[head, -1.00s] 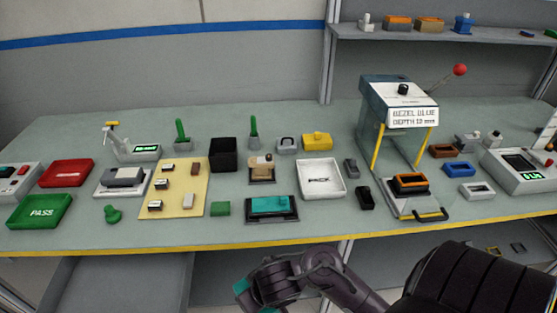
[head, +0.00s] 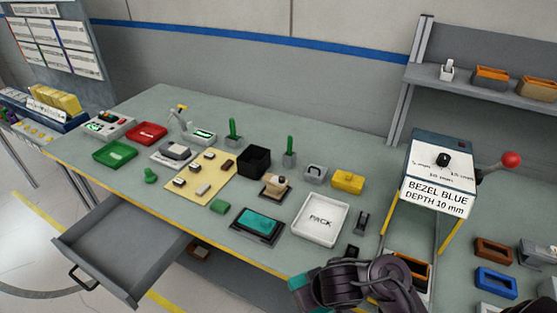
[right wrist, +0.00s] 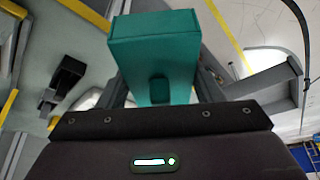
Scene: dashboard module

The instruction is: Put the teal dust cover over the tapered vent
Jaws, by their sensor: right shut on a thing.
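The teal dust cover (right wrist: 155,55) is a box-shaped block held between the fingers of my right gripper (right wrist: 160,92) in the right wrist view. In the head view, my right gripper (head: 312,285) is low in front of the bench's front edge, and a bit of the cover (head: 302,284) shows at its left side. I cannot tell for sure which part is the tapered vent; a beige piece (head: 276,184) stands on a small dark base on the bench. My left gripper is not in view.
A teal-topped dark fixture (head: 258,223) sits near the front edge, beside the white PACK tray (head: 320,219). A press (head: 440,170) with a red-knobbed lever stands at the right. An open drawer (head: 125,245) juts out at lower left. Many small parts crowd the bench.

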